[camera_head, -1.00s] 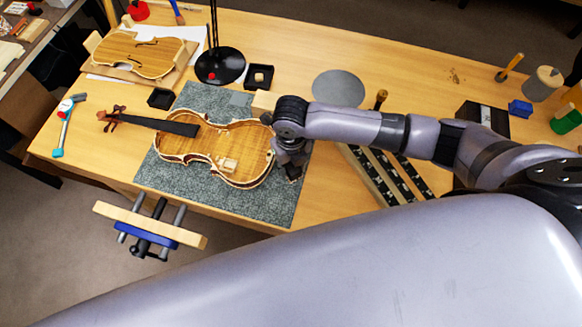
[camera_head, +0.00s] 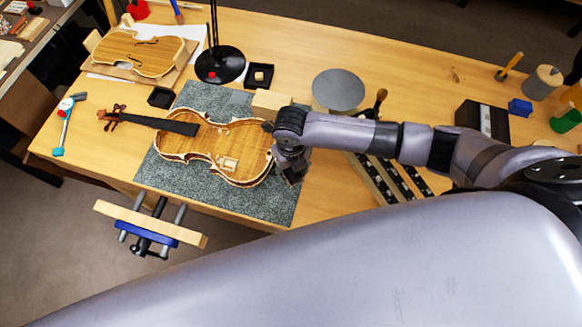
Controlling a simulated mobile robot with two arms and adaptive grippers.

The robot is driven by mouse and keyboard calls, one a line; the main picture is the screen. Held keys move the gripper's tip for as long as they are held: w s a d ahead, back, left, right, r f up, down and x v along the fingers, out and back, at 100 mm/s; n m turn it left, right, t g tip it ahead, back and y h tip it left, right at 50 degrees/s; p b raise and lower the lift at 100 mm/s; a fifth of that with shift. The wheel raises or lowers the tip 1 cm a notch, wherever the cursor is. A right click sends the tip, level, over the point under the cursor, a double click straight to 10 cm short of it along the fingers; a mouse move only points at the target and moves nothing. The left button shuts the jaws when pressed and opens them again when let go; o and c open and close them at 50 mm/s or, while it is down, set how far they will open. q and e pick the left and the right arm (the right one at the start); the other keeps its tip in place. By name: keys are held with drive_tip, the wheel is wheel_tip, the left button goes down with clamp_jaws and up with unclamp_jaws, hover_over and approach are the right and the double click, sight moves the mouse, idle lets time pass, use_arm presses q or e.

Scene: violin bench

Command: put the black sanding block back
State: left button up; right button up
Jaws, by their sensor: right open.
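My right gripper (camera_head: 291,174) is open, low over the right end of the open violin body (camera_head: 232,150) and the edge of the grey-green mat (camera_head: 275,207). Its fingers are dark and partly hidden by the wrist, and I see nothing held between them. I cannot make out a black sanding block for certain; it may be hidden by my right gripper or arm. Another black tray (camera_head: 249,82) behind the mat holds a small light piece. My left gripper is not in view.
A pale wooden block (camera_head: 270,103) stands behind the violin, close to my right wrist. A black lamp base (camera_head: 220,66), a grey disc (camera_head: 338,90), a slotted rack (camera_head: 372,187) and a black box (camera_head: 482,121) stand around. The bench's back middle is clear.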

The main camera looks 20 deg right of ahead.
sight(291, 170)
drive_tip(key=shift+r, duration=0.1)
wheel_tip(291, 170, up, 12)
drive_tip(key=b, duration=0.1)
idle(0.5)
drive_tip(key=shift+s, duration=0.1)
idle(0.4)
